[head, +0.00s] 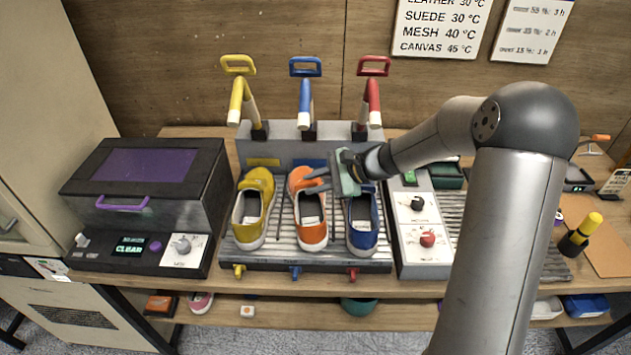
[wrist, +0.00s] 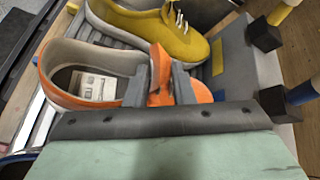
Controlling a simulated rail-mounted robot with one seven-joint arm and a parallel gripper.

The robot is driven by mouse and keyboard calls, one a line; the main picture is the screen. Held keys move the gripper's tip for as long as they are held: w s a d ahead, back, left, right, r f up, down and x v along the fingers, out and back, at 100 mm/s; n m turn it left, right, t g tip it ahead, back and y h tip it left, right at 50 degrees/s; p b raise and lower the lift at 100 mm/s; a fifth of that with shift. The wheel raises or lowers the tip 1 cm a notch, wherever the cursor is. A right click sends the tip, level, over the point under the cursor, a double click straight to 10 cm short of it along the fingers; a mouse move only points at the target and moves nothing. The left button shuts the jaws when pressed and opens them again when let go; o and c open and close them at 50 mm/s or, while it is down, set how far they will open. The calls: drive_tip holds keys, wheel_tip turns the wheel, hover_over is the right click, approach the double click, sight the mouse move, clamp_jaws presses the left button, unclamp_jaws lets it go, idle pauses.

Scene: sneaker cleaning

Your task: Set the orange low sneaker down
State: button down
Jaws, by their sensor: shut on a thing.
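The orange low sneaker (head: 311,228) stands on the ribbed metal rack (head: 279,244), between a yellow sneaker (head: 250,217) on its left and a blue sneaker (head: 362,232) on its right. My gripper (head: 317,180) reaches in from the right and is shut on the front part of the orange sneaker. In the wrist view the two fingers (wrist: 159,84) pinch its tongue and lace area, with the orange sneaker (wrist: 110,62) upright. Its sole looks level with its neighbours; any small gap to the rack cannot be told.
Yellow, blue and red levered taps (head: 305,88) stand behind the rack. A dark box with a purple window (head: 146,165) is on the left. A panel with black and red knobs (head: 424,235) is on the right. The blue sneaker stands close under my wrist.

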drive_tip(key=shift+f, duration=0.1)
drive_tip(key=c, duration=1.2)
unclamp_jaws()
drive_tip(key=shift+c, duration=0.2)
